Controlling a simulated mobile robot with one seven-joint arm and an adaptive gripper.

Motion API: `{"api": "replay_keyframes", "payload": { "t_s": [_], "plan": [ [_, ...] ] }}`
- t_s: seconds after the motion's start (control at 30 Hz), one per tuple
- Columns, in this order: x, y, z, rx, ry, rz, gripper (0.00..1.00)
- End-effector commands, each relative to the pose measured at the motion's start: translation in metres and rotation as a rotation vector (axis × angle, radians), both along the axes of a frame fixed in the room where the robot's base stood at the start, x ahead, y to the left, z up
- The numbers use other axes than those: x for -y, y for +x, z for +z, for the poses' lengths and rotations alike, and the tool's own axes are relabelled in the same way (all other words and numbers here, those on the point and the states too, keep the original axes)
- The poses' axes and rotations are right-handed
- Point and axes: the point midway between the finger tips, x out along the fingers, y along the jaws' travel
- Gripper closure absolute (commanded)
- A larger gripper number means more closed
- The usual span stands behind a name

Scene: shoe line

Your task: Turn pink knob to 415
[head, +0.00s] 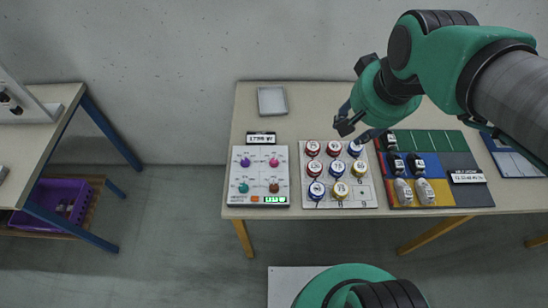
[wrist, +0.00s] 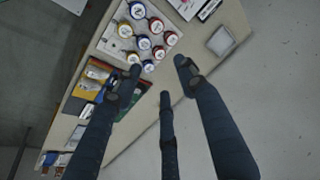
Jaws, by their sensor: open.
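The pink knob (head: 274,162) is at the upper right of a white control panel (head: 259,176) on the table in the head view. A purple knob (head: 245,161) is to its left, a teal knob (head: 243,187) at lower left and a brown knob (head: 274,187) below it. A small green display (head: 274,199) is at the panel's lower edge, its digits too small to read. My gripper (head: 351,112) is open and empty, above the table's back, right of the panel and apart from the knob. In the wrist view my gripper's fingers (wrist: 156,82) are spread; the pink knob is not visible there.
A board with several round coloured pieces (head: 372,198) stands right of the panel, then a coloured mat (head: 460,160) with shoes. A grey tray (head: 272,101) and a label sign (head: 261,138) are behind the panel. The table (head: 312,105) has clear space at the back.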

Motion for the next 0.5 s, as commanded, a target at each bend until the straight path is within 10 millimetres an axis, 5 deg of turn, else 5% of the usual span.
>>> {"api": "replay_keyframes", "payload": {
  "t_s": [0.5],
  "plan": [
    [-0.073,0.09,-0.08,-0.184,0.057,-0.163,0.59]
  ]
}}
